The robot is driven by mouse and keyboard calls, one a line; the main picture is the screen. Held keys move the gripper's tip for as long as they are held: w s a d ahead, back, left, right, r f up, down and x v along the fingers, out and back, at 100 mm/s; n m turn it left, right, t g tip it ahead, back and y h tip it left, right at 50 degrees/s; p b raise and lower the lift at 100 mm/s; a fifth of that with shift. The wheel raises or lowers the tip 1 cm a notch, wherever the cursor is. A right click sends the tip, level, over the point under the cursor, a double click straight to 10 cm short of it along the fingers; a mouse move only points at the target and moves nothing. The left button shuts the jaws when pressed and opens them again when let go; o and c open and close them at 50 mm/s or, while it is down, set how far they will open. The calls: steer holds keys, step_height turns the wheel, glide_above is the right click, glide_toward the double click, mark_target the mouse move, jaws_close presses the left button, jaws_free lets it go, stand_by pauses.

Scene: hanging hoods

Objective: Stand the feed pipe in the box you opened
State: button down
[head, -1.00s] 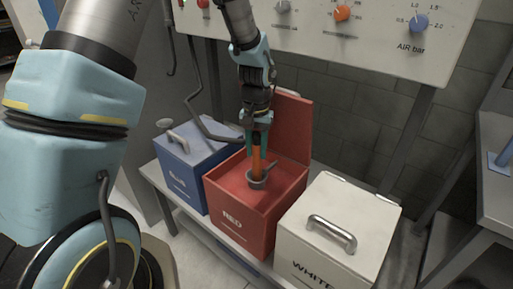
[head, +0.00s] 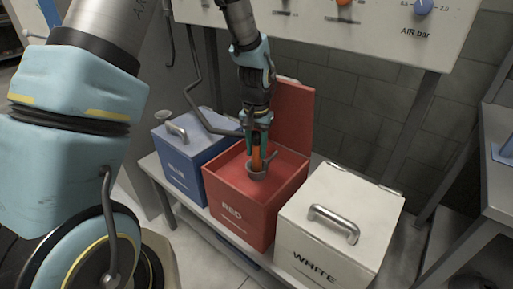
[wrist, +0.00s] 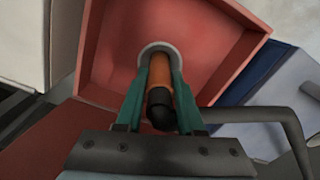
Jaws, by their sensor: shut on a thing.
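The feed pipe is an orange tube (head: 257,157) with a black end, which faces the camera in the wrist view (wrist: 160,105). My gripper (head: 259,147) is shut on it, with a green finger on each side, also in the wrist view (wrist: 162,85). The pipe is roughly upright inside the open red box (head: 238,212). Its lower end appears within a grey round holder (head: 257,175) in the box, whose pale rim rings the pipe in the wrist view (wrist: 158,47). How deep it sits is hidden. The red lid (head: 294,122) stands raised at the back.
A closed blue box (head: 188,165) stands to the left and a closed white box (head: 325,235) to the right, both with metal handles. A control panel with knobs (head: 400,30) is above. A bent grey bar (wrist: 255,115) crosses the wrist view's right side.

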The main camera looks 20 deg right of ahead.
steer(key=shift+c, duration=2.2)
jaws_free()
step_height(320, 180, up, 11)
steer(key=shift+f+b, duration=0.1)
steer(key=shift+b, duration=0.75)
steer(key=shift+a, duration=0.1)
steer(key=s+a+n, duration=0.2)
steer(key=a+n, duration=0.1)
steer(key=a, duration=1.2)
steer(key=s+a+n+t, duration=0.1)
steer(key=a+n, duration=0.3)
steer(key=a, duration=1)
steer(key=shift+s+a+f+t, duration=0.3)
steer(key=shift+s+a, duration=0.1)
